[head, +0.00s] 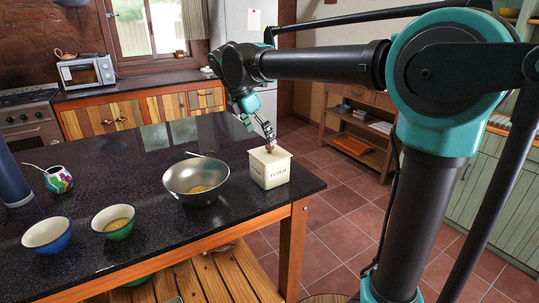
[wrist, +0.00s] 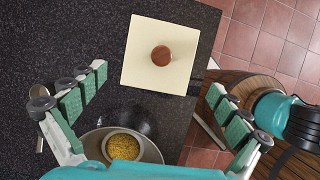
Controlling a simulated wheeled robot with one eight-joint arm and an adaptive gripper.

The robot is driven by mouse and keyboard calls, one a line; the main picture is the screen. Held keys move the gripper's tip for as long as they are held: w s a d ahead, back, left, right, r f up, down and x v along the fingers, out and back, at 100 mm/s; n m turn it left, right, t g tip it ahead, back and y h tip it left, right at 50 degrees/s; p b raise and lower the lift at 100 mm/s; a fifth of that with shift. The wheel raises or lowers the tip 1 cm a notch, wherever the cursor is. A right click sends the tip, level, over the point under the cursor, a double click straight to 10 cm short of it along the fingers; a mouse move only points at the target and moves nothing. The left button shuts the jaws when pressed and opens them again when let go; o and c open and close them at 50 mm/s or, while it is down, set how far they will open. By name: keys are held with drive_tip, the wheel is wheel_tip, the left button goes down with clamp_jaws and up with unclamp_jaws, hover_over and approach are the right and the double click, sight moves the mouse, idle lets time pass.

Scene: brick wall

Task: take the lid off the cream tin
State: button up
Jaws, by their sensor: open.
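The cream tin (head: 270,172), square and marked "FLOUR", stands upright on the dark counter near its right end. Its lid (head: 283,154) is on top, with a round brown knob (head: 269,149). From above in the wrist view, the square cream lid (wrist: 142,68) and the knob (wrist: 161,55) show in the upper middle. My gripper (head: 264,128) is above the tin, pointing down. In the wrist view its fingers are spread wide, with the gap (wrist: 158,84) empty and lying below the knob in the picture. The tin's body is hidden under the lid there.
A metal bowl (head: 184,184) with yellow contents stands just left of the tin. A green bowl (head: 114,225), a blue bowl (head: 47,236) and a patterned cup (head: 58,180) are farther left. The counter edge is close to the tin's right side. Counter behind the bowl is clear.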

sight(267, 147)
drive_tip(key=shift+x, duration=2.85)
drive_tip(key=shift+d, duration=0.1)
drive_tip(key=shift+c, duration=0.5)
drive_tip(key=c, duration=1.1)
drive_tip(key=shift+o, duration=0.2)
